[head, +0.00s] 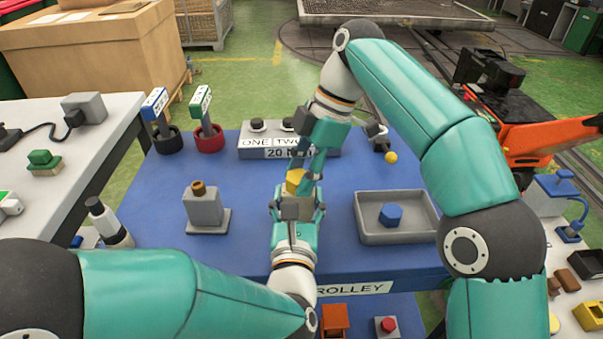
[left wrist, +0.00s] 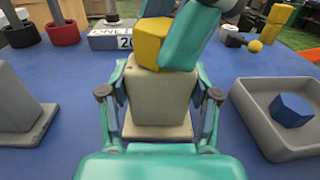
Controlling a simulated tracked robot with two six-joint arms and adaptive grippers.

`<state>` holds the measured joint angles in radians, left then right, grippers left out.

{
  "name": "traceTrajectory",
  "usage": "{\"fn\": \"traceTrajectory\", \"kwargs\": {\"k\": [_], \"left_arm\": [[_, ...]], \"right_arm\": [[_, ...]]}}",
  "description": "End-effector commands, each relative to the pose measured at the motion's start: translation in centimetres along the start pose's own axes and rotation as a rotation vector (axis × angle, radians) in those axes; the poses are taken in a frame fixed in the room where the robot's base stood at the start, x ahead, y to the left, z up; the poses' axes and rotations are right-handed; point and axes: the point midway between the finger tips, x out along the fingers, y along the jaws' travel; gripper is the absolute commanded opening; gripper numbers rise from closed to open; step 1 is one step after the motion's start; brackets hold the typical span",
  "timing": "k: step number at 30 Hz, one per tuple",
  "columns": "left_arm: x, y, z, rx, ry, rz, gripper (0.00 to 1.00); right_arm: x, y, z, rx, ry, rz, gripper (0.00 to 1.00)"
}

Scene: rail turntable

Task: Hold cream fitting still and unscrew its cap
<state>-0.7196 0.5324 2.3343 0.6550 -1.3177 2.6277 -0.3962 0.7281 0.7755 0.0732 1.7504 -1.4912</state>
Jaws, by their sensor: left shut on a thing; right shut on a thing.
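The cream fitting (left wrist: 158,98) stands upright on the blue trolley top. My left gripper (head: 297,203) is shut on it, one finger on each side in the left wrist view. In the head view the gripper hides most of the fitting. The yellow cap (head: 295,181) sits on top of the fitting; it also shows in the left wrist view (left wrist: 149,44). My right gripper (head: 303,172) comes down from above and is shut on the cap. Its fingers cover part of the cap.
A grey block with a brown top (head: 204,208) stands left on the trolley (head: 160,235). A grey tray (head: 398,237) holding a blue hexagonal piece (head: 391,215) is at right. Behind are a labelled grey box (head: 250,140), two signs in round bases and a yellow ball (head: 391,157).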

Motion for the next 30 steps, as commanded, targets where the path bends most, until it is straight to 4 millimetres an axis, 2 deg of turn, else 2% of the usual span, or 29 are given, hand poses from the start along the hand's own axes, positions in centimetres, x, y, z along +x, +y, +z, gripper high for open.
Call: {"fn": "traceTrajectory", "kwargs": {"k": [4, 11, 12, 16, 17, 23, 24, 30], "left_arm": [[0.01, 0.00, 0.01, 0.000, -0.001, 0.000, 0.00], [0.01, 0.00, 0.00, 0.000, -0.001, 0.000, 0.00], [0.01, -0.01, 0.00, 0.000, -0.001, 0.000, 0.00], [0.01, -0.01, 0.00, 0.000, 0.000, 0.000, 0.00], [0.01, -0.01, 0.00, 0.000, 0.000, 0.000, 0.00], [0.01, -0.01, 0.00, 0.000, 0.000, 0.000, 0.00], [0.01, -0.01, 0.00, 0.000, 0.000, 0.000, 0.00], [0.01, -0.01, 0.00, 0.000, 0.000, 0.000, 0.00]], "right_arm": [[0.10, 0.08, 0.01, -0.074, 0.000, -0.032, 0.00], [0.09, 0.03, 0.02, -0.080, -0.001, -0.035, 0.00], [0.09, 0.03, 0.02, -0.080, -0.001, -0.035, 0.46], [0.08, 0.03, 0.02, -0.079, -0.001, -0.034, 0.67], [0.07, 0.03, 0.02, -0.079, -0.001, -0.034, 0.70], [0.05, 0.04, 0.01, -0.079, -0.001, -0.033, 0.70], [0.05, 0.04, 0.01, -0.078, -0.001, -0.033, 0.75], [0.03, 0.04, 0.01, -0.078, -0.001, -0.033, 0.75]]}}
